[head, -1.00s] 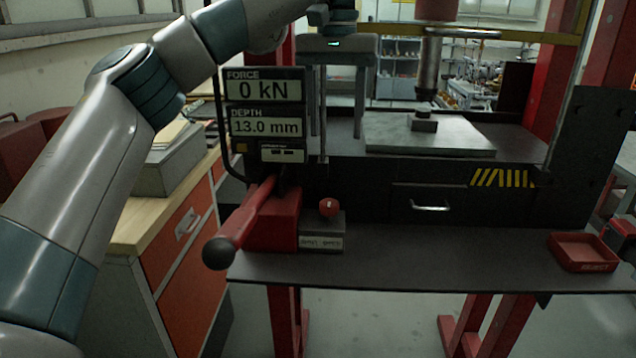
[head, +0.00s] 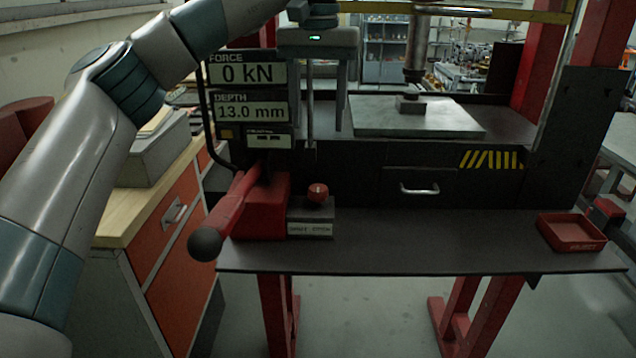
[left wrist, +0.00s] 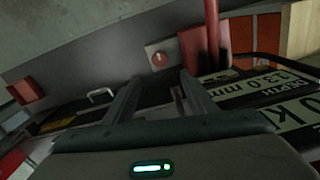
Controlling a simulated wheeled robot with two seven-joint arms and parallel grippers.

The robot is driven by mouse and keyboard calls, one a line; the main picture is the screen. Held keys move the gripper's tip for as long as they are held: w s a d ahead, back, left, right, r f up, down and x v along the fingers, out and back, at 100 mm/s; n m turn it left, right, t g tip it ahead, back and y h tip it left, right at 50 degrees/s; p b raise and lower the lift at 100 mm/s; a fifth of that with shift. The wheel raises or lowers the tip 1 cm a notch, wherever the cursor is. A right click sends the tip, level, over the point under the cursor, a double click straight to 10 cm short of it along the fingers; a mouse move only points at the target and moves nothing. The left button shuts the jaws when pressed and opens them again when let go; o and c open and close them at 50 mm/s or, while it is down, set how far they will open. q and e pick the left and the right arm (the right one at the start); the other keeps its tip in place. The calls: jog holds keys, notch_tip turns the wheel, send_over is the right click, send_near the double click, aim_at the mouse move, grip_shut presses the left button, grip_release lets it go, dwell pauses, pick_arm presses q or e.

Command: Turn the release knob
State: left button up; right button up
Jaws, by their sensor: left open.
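The red release knob (head: 317,193) sits on a small grey block with a label, on the front shelf of the press, just right of the red pump body. It also shows in the left wrist view (left wrist: 159,58), beyond my fingertips. My left gripper (head: 325,138) hangs above and behind the knob in the head view, pointing down, with its two fingers spread apart and nothing between them. In the left wrist view the open fingers (left wrist: 158,84) point towards the knob and are apart from it. My right gripper is in neither view.
A red pump lever (head: 228,213) with a black ball end sticks out left of the knob. The display panel (head: 249,95) reads 0 kN and 13.0 mm. A red tray (head: 571,233) stands at the shelf's right end. The shelf (head: 430,240) between is clear.

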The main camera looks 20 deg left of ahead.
aim_at(318, 188)
pick_arm(q)
notch_tip(318, 188, down, 13)
jog(key=shift+r+p, duration=0.1)
jog(key=shift+p, duration=0.5)
jog(key=shift+f, duration=0.9)
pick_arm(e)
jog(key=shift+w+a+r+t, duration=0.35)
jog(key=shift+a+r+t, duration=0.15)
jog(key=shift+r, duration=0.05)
pick_arm(q)
jog(key=c, duration=1)
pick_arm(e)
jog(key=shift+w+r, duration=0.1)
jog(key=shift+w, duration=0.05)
